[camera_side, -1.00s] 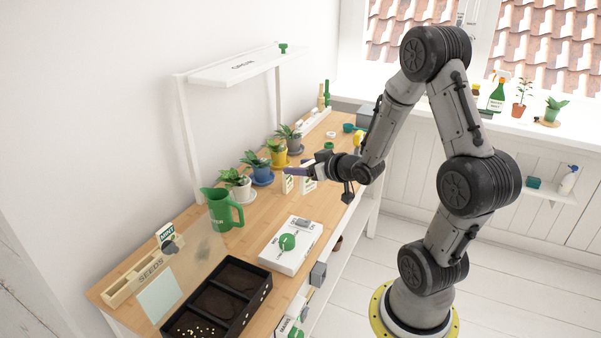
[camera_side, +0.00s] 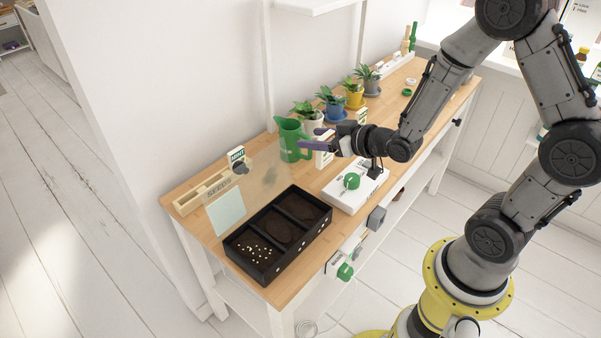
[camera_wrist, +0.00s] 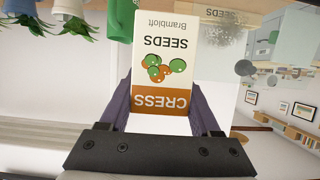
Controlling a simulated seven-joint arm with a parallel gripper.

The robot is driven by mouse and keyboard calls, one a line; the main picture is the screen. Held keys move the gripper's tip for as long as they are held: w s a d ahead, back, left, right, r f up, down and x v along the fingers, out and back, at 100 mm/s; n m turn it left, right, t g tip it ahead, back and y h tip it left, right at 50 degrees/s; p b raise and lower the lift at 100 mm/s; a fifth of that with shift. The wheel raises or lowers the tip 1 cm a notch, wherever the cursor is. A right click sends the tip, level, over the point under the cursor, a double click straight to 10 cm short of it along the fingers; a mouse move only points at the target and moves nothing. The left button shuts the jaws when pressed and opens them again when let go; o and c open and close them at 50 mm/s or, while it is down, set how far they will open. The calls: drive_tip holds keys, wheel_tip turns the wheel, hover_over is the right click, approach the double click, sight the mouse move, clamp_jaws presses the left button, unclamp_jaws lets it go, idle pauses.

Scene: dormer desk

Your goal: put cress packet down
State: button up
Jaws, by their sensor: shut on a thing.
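The cress packet (camera_wrist: 163,65) is white with an orange band reading CRESS, and fills the middle of the wrist view upside down. My gripper (camera_wrist: 163,100) has its purple fingers shut on it, one on each side. In the side view my gripper (camera_side: 312,141) holds the packet (camera_side: 323,158) above the desk, between the green jug and the white box. The seed rack (camera_side: 187,206), a wooden tray lettered SEEDS, sits at the desk's left end. A mint packet (camera_side: 237,155) stands at its back end.
The green jug (camera_side: 291,142) stands close behind my gripper. The white box (camera_side: 347,197) with a green knob lies in front. A black soil tray (camera_side: 262,232), a pale sheet (camera_side: 226,211) and several potted plants (camera_side: 333,105) take up the desk. Another packet (camera_side: 362,115) stands near the pots.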

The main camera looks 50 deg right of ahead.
drive_tip(key=shift+n+y, duration=0.7)
drive_tip(key=shift+y, duration=0.1)
drive_tip(key=a, duration=0.7)
drive_tip(key=shift+w+a+f, duration=0.15)
drive_tip(key=shift+w+f, duration=0.15)
drive_tip(key=shift+w+r+n+y, duration=0.15)
drive_tip(key=shift+n+y, duration=0.15)
drive_tip(key=shift+y, duration=0.1)
drive_tip(key=s+d+m+h, duration=0.1)
drive_tip(key=s+d, duration=0.2)
drive_tip(key=d, duration=0.9)
drive_tip(key=s+d+m+h, duration=0.1)
drive_tip(key=s+d+h, duration=0.15)
drive_tip(key=d, duration=1.05)
drive_tip(key=shift+y, duration=0.45)
drive_tip(key=w+d+f, duration=0.2)
drive_tip(key=w+f, duration=0.1)
drive_tip(key=w+d+f, duration=0.2)
drive_tip(key=w+f, duration=0.1)
drive_tip(key=w, duration=0.1)
drive_tip(key=w+d+f, duration=0.2)
drive_tip(key=w+f, duration=0.1)
drive_tip(key=w, duration=0.1)
drive_tip(key=shift+d, duration=0.35)
drive_tip(key=shift+d+f, duration=0.1)
drive_tip(key=shift+f, duration=1.55)
